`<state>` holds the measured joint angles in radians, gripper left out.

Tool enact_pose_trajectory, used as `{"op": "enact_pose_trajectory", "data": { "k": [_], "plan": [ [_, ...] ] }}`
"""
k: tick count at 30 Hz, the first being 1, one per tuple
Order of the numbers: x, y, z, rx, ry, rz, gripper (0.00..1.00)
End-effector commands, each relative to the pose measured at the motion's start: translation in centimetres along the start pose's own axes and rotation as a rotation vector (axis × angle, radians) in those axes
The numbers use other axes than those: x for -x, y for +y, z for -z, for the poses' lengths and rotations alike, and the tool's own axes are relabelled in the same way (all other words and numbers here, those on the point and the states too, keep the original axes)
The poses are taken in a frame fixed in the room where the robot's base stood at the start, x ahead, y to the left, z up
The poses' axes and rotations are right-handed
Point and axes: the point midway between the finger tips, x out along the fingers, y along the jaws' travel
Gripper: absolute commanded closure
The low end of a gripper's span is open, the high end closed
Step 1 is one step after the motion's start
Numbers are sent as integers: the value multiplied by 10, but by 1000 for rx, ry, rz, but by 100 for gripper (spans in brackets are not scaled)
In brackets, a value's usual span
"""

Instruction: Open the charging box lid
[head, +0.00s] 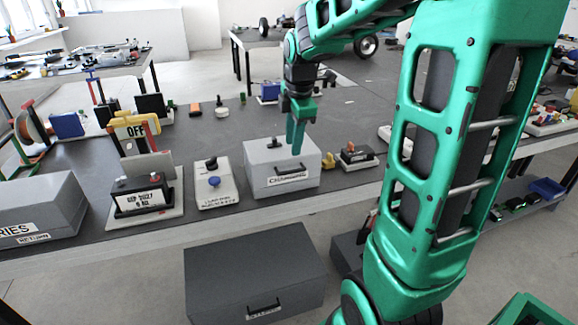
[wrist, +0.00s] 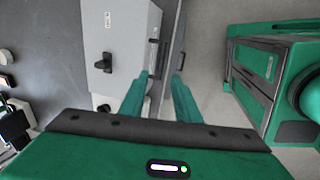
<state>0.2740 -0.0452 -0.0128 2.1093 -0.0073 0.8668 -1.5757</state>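The charging box (head: 259,179) is a light grey box with a black handle on its front and a label reading "CHARGING". It sits near the table's front edge, and its lid looks closed. A dark knob (head: 275,143) stands on its top. In the wrist view the box (wrist: 127,28) is at upper left, with the knob (wrist: 103,63) on it. My gripper (head: 297,150) points down over the box's front right part in the head view. In the wrist view its two fingers (wrist: 160,77) are apart beside the box's front edge, with nothing seen held. Contact cannot be told.
Left of the box is a pedestal with a blue button (head: 214,182), then a "keep in box" stand (head: 140,200) and a grey box (head: 40,212). A small device (head: 356,155) stands right of it. A dark drawer box (head: 255,275) is below the table edge.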

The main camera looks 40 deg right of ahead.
Motion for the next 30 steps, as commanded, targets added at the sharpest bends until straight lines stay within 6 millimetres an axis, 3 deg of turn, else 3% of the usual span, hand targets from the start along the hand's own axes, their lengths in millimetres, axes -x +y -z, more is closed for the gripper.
{"op": "enact_pose_trajectory", "data": {
  "k": [9, 15, 21, 30],
  "plan": [
    [-56, -2, 0, -4, 0, 7, 71],
    [-83, -2, 0, -4, 0, 5, 71],
    [-95, -2, 0, -4, 0, 2, 71],
    [-96, -1, 0, -4, 0, 1, 73]
  ]
}}
